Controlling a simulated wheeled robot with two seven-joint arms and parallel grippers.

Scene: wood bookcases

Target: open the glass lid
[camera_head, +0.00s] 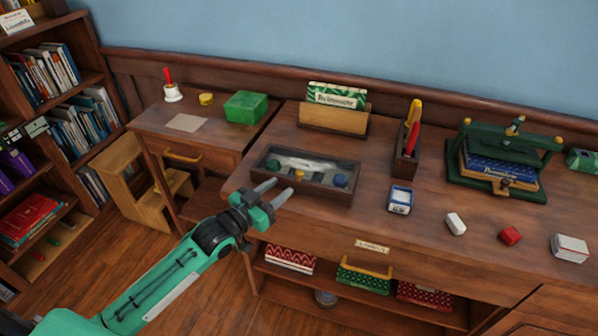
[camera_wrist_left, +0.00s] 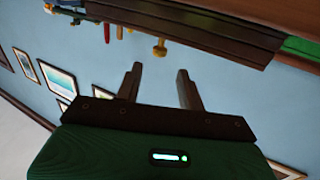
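A low dark wooden case (camera_head: 325,192) sits near the desk's front left edge. Its glass lid (camera_head: 310,164) lies flat over it and looks shut, with pale reflections; a green and a blue round thing show inside. A small yellow knob (camera_head: 299,174) is at the case's front side. It appears to be the yellow knob in the left wrist view too (camera_wrist_left: 160,48). My left gripper (camera_head: 281,191) is open and empty, just in front of the case and a little left of the knob. Its spread fingers show in the left wrist view (camera_wrist_left: 160,85). My right gripper is not in view.
A wooden card holder (camera_head: 333,118) stands behind the case, and a pen holder (camera_head: 405,158) to its right. A blue-and-white box (camera_head: 400,199) sits right of the case. A green press (camera_head: 500,190) stands farther right. The drawer handle (camera_head: 365,268) is below.

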